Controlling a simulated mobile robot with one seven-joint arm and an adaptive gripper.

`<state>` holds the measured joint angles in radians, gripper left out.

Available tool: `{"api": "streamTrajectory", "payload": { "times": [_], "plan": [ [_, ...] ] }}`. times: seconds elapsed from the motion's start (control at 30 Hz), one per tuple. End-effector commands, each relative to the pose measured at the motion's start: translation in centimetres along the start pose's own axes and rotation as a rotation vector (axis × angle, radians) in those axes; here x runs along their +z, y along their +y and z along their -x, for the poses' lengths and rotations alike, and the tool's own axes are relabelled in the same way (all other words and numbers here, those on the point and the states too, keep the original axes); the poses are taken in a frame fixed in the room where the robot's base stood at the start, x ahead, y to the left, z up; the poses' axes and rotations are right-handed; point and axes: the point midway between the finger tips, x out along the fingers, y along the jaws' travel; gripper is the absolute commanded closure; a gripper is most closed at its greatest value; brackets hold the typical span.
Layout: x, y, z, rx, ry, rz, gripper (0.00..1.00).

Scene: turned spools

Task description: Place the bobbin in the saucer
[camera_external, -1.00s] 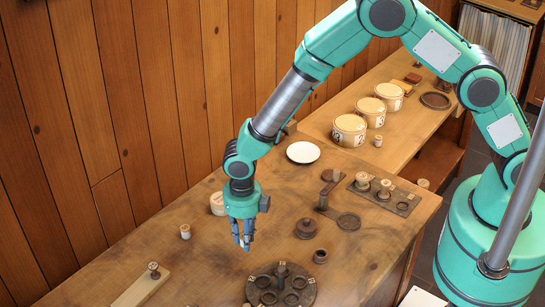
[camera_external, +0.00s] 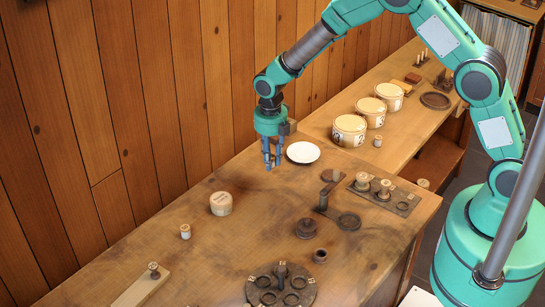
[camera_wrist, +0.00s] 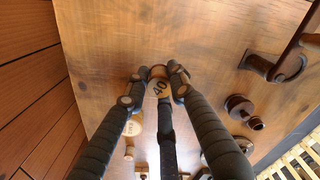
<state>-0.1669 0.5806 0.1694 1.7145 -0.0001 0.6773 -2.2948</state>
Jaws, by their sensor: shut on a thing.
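My gripper (camera_external: 271,163) hangs above the far part of the bench, just left of the white saucer (camera_external: 302,152). The saucer is empty and lies flat near the back edge. In the wrist view the fingers are shut on a small wooden bobbin (camera_wrist: 158,86) with "40" on its top end. In the external view the fingers hide most of the bobbin. The saucer does not clearly show in the wrist view.
A round wooden box (camera_external: 220,204) and a small spool (camera_external: 185,231) stand to the left. A dark turned pot (camera_external: 307,229), a crank-like stand (camera_external: 328,190) and a board with spools (camera_external: 384,195) lie right. A dark round rack (camera_external: 281,287) is in front.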

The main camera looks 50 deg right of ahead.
Motion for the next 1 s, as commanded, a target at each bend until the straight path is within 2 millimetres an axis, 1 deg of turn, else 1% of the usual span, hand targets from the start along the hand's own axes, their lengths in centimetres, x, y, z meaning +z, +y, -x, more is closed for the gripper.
{"api": "streamTrajectory", "payload": {
  "times": [0.03, 0.1, 0.3, 0.5, 0.6, 0.7, 0.8, 1.0],
  "plan": [
    [1.6, -1.2, 0.1, 0.002, -0.001, -0.033, 0.91],
    [3.4, -2.8, 0.3, 0.001, -0.001, -0.073, 0.91],
    [8.2, -7.7, 1.1, 0.001, -0.001, -0.188, 0.91],
    [11.7, -11.9, 1.7, 0.000, 0.000, -0.279, 0.91],
    [12.8, -13.3, 1.9, 0.001, -0.001, -0.309, 0.91],
    [13.4, -14.2, 2.1, 0.000, 0.000, -0.329, 0.91],
    [13.7, -14.6, 2.2, 0.000, 0.000, -0.337, 0.91],
    [13.7, -14.7, 2.3, 0.000, 0.000, -0.338, 0.91]
  ]
}}
